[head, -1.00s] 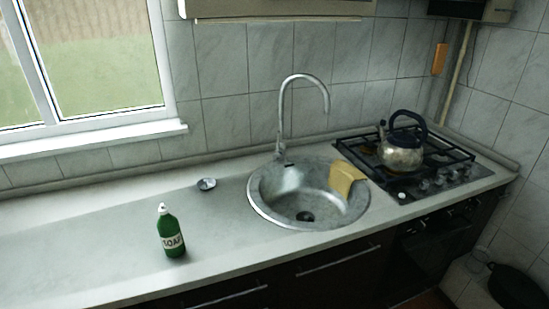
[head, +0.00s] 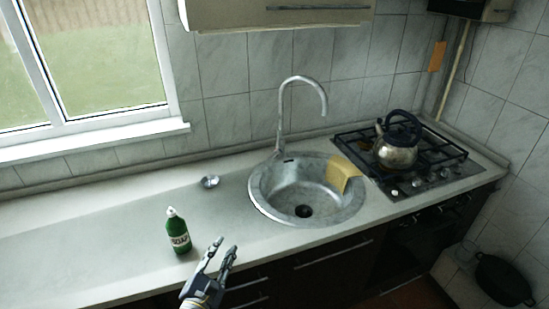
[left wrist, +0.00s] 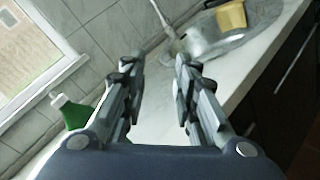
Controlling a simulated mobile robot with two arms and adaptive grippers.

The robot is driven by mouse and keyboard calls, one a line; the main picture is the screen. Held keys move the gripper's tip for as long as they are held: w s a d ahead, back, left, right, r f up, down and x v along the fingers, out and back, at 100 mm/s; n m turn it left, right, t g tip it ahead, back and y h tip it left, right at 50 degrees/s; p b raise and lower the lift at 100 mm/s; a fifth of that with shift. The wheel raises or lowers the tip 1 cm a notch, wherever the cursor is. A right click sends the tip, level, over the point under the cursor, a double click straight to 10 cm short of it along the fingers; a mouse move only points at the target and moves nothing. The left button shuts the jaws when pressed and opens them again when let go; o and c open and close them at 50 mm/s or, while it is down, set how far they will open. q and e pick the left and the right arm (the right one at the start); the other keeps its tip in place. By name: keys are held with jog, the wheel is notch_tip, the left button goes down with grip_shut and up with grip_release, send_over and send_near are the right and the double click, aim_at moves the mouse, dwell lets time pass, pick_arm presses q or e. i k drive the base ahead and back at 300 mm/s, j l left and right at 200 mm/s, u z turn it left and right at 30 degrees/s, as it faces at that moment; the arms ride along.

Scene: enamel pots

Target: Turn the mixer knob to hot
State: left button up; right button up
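A curved silver faucet (head: 283,115) stands behind the round metal sink (head: 262,205) in the head view. The mixer knob is at or near the faucet's base, too small to make out or tell its setting. In the left wrist view the faucet (left wrist: 163,22) shows near the top. My left gripper (head: 221,248) is at the counter's front edge, in front of the sink and to its left, apart from the faucet. Its two fingers (left wrist: 158,75) are spread with nothing between them. My right gripper is not in view.
A green soap bottle (head: 178,232) stands left of my left gripper. A small metal dish (head: 209,182) lies behind it. A yellow cloth (head: 342,172) hangs over the sink's right rim. A kettle (head: 397,153) stands on the gas stove (head: 425,178). The counter's left part is clear.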

aim_at(276, 153)
jog(key=i+l, duration=0.15)
jog(key=i, duration=0.35)
jog(key=i+l, duration=0.15)
jog(key=i, duration=0.35)
jog(key=i+l, duration=0.15)
jog(key=i, duration=0.3)
